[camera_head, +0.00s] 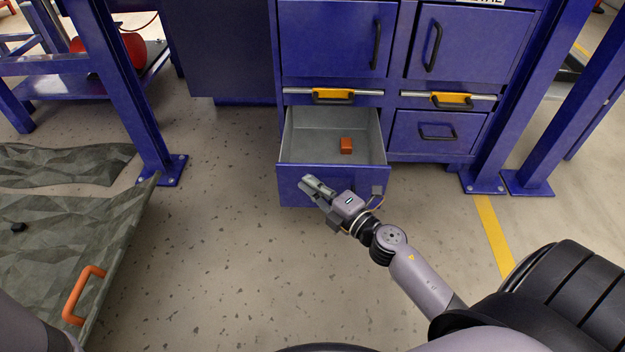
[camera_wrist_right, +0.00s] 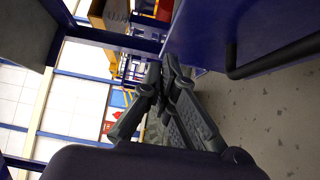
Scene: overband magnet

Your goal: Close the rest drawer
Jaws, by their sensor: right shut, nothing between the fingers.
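The rest drawer (camera_head: 292,186) is the lower left drawer of the blue cabinet and stands pulled out, with its grey inside showing. A small orange-brown block (camera_head: 346,145) lies in it. My right gripper (camera_head: 308,183) is shut and empty, close to the outer side of the blue drawer front. I cannot tell whether it touches the front. In the right wrist view the shut fingers (camera_wrist_right: 165,84) are beside a blue panel with a dark bar handle (camera_wrist_right: 234,62), which looks like the drawer front. My arm hides part of the front in the head view. My left gripper is out of view.
A closed drawer (camera_head: 437,145) is to the right, with closed doors above. Blue posts (camera_head: 130,100) flank the cabinet. A grey sloped tray with an orange handle (camera_head: 84,295) is at left. The floor before the drawer is clear.

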